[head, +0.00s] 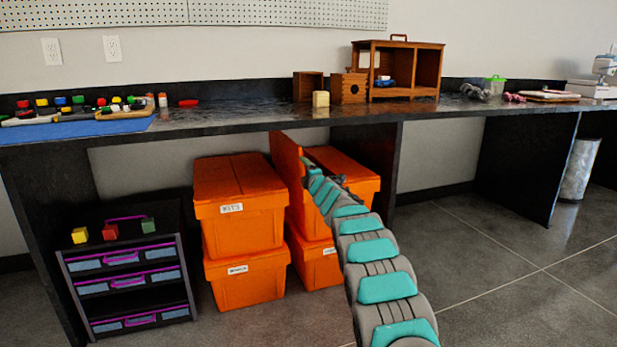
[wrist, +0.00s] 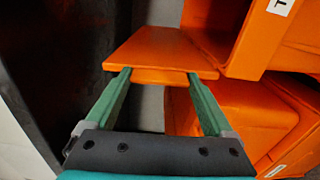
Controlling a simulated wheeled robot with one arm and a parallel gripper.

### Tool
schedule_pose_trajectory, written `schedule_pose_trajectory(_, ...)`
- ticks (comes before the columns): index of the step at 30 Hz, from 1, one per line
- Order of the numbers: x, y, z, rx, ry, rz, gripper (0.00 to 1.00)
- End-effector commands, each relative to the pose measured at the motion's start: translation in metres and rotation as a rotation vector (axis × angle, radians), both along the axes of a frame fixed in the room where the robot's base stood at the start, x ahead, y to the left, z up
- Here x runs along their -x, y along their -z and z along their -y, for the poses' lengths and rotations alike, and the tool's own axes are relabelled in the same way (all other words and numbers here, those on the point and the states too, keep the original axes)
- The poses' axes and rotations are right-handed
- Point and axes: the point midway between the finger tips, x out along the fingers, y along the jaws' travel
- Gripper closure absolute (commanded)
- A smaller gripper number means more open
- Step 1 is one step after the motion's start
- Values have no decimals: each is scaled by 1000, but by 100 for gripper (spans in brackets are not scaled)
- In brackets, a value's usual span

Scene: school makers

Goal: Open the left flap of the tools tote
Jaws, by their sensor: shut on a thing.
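The tote with the raised flap is the upper orange tote (head: 352,186) of the right stack under the bench. Its left flap (head: 286,168) stands up nearly vertical, while the right part of its lid looks closed. In the wrist view the flap (wrist: 160,48) reaches between the green fingers of my gripper (wrist: 160,76), which is shut on its edge. The tote's side, with a white label showing a "T" (wrist: 281,6), is at the upper right of that view. In the head view my arm hides the gripper and part of the tote's front.
A closed orange tote (head: 240,200) on another stands close on the left. The dark bench top (head: 230,117) hangs above the stacks, and a dark bench panel (head: 385,160) stands behind on the right. A drawer unit (head: 128,275) is at far left. Floor on the right is clear.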

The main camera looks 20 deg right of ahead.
Motion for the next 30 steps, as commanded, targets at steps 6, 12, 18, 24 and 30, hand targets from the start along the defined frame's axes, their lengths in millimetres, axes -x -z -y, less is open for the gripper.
schedule_pose_trajectory(6,0,2,-4,55,1,2,100)
schedule_pose_trajectory(12,0,2,-5,69,1,1,100)
schedule_pose_trajectory(18,0,2,-4,69,1,1,100)
schedule_pose_trajectory(24,0,1,-4,68,2,1,1)
schedule_pose_trajectory(30,0,1,-5,68,1,1,0)
